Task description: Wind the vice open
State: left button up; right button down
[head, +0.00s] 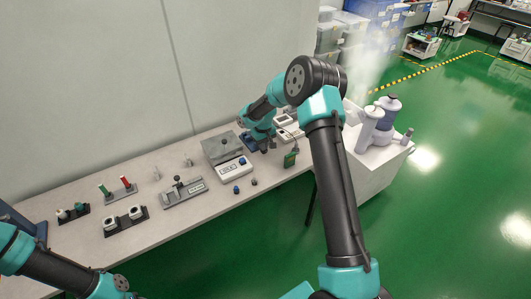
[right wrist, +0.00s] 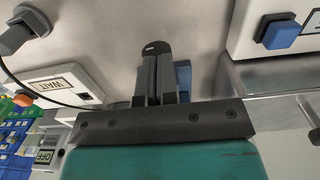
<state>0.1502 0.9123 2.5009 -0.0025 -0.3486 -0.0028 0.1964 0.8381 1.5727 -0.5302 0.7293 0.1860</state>
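The vice looks to be the blue body (head: 250,143) near the back right of the bench, mostly hidden behind my right arm. In the right wrist view a blue part (right wrist: 183,75) shows just right of my fingers. A black, round-ended piece (right wrist: 157,47) with a small white mark lies at my fingertips; I cannot tell whether it is the vice's handle. My right gripper (head: 267,147) is low over the bench beside the blue body. Its fingers (right wrist: 157,75) are close together, and whether anything is pinched between them is unclear. My left gripper is out of view.
A grey metal plate (head: 220,148) and a white box with a blue button (head: 234,169) stand left of the right gripper. White boxes labelled WAIT (right wrist: 55,88) and OFF (right wrist: 47,156) show in the wrist view.

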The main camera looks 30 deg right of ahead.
jog(key=shift+s+a+f, duration=0.15)
jog(key=shift+a+f, duration=0.15)
jog(key=shift+f, duration=0.05)
dwell(0.3)
jog(key=shift+r, duration=0.5)
jog(key=shift+d, duration=0.15)
jog(key=shift+w+d, duration=0.2)
jog(key=shift+d, duration=0.55)
jog(key=shift+s+a+f, duration=0.1)
jog(key=shift+a+f, duration=0.25)
jog(key=shift+a, duration=0.5)
dwell(1.8)
